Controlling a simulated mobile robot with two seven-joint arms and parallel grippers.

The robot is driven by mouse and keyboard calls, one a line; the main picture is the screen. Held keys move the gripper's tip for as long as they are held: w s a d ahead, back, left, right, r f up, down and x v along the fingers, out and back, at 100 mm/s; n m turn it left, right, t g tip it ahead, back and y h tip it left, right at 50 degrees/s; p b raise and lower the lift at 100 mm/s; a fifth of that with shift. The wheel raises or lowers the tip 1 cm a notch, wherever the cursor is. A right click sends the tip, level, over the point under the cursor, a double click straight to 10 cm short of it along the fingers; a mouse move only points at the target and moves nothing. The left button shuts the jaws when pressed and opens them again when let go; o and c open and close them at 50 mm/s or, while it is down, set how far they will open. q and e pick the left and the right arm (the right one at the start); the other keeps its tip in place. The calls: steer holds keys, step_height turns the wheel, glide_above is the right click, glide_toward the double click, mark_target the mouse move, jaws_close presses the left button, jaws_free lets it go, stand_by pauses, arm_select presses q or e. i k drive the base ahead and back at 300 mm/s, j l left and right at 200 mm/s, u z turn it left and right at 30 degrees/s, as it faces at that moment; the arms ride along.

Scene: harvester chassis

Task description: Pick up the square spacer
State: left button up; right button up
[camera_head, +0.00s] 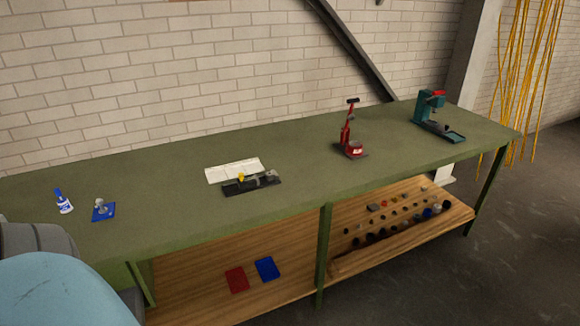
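I cannot pick out the square spacer with certainty. Several small parts lie in rows on the right part of the wooden lower shelf (300,267). Among them is a grey, flat, roughly square piece (373,207), too small to identify surely. Neither of my grippers shows in the head view, so their state and what they hold are hidden.
The green workbench (300,150) carries a blue-white bottle (63,201), a blue-based fixture (102,210), a white open booklet (234,170), a black fixture (245,184), a red press (349,140) and a teal press (430,112). Red (236,279) and blue (266,269) trays lie below.

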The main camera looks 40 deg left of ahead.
mark_target(269, 176)
steer(key=i, duration=1.7)
steer(key=i+u, duration=0.1)
steer(key=i, duration=0.7)
steer(key=i+l+u, duration=0.1)
steer(key=i, duration=0.7)
steer(key=i+l+u, duration=0.1)
steer(key=u, duration=3.45)
